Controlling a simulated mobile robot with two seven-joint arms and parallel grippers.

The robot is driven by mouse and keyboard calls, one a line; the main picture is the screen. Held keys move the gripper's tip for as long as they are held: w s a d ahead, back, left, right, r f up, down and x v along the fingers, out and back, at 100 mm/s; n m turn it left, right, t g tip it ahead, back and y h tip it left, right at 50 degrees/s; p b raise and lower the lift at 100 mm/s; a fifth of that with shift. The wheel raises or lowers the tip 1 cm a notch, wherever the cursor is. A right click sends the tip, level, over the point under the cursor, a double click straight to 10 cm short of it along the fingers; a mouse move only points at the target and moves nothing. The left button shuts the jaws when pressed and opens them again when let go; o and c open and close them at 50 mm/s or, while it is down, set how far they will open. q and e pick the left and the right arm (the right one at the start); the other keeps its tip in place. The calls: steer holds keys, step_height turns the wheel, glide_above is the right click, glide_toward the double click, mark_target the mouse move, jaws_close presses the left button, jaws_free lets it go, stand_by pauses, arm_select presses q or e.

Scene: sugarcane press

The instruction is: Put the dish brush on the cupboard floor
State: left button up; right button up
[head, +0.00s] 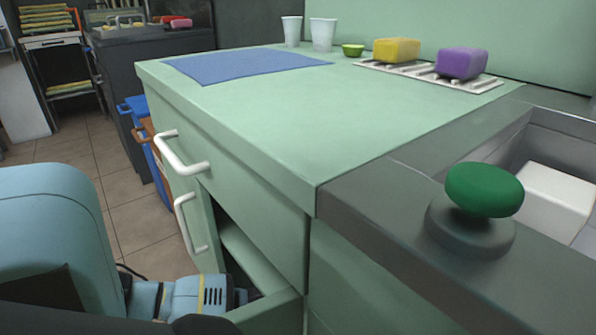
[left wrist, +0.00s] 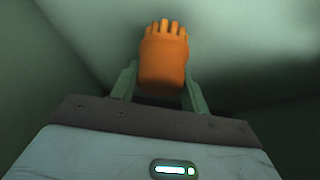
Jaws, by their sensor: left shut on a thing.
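In the left wrist view my left gripper (left wrist: 160,88) is shut on an orange thing (left wrist: 163,62), which looks like the dish brush, with stubby bristle-like tips pointing away from me. Pale green surfaces surround it; I cannot tell which is the cupboard floor or whether the brush touches one. In the head view my left arm reaches low into the open cupboard (head: 245,252) under the counter; its gripper and the brush are hidden there. My right gripper is not in view.
An open cupboard door (head: 203,235) with a white handle stands left of the opening, below a drawer (head: 240,185). The counter holds a blue mat (head: 245,66), two white cups, a green bowl and two sponges on a rack. A green knob (head: 484,190) sits by the sink.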

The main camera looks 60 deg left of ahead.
arm_select(q)
steer(key=shift+f+b, duration=0.4)
steer(key=shift+f, duration=0.6)
steer(key=shift+f, duration=0.1)
steer(key=o, duration=1)
steer(key=p+v, duration=0.5)
steer(key=v, duration=0.7)
steer(key=shift+p, duration=0.3)
